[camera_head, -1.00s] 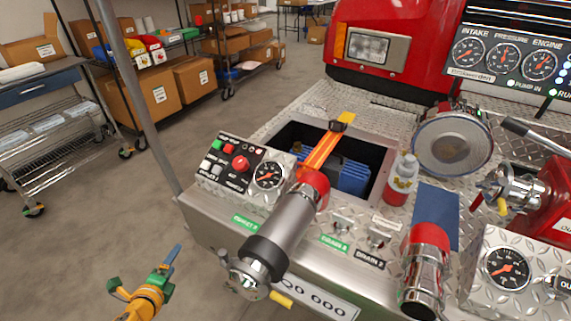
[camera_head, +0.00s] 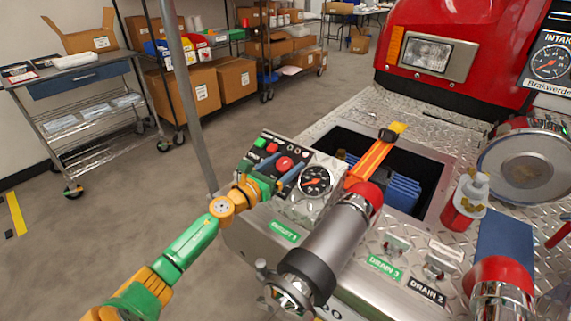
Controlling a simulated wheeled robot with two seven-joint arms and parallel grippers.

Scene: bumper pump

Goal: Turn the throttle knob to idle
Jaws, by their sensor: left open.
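The red knob (camera_head: 284,163), which looks like the throttle knob, sits on the black control panel at the left of the bumper. A green button and a smaller red button are beside it. Its pointer setting is too small to read. My left gripper (camera_head: 274,174) is open at the panel's left front edge, its fingers close to the red knob. The knob shows just beyond and between the fingers; I cannot tell whether they touch it. The gripper hides the panel's lower left part and labels. My right gripper is not in view.
A round gauge (camera_head: 316,181) is right of the knob. A grey pipe with a red collar (camera_head: 331,241) stands close in front. A grey post (camera_head: 183,90) rises left of the panel. An open bin with orange straps (camera_head: 376,160) lies behind.

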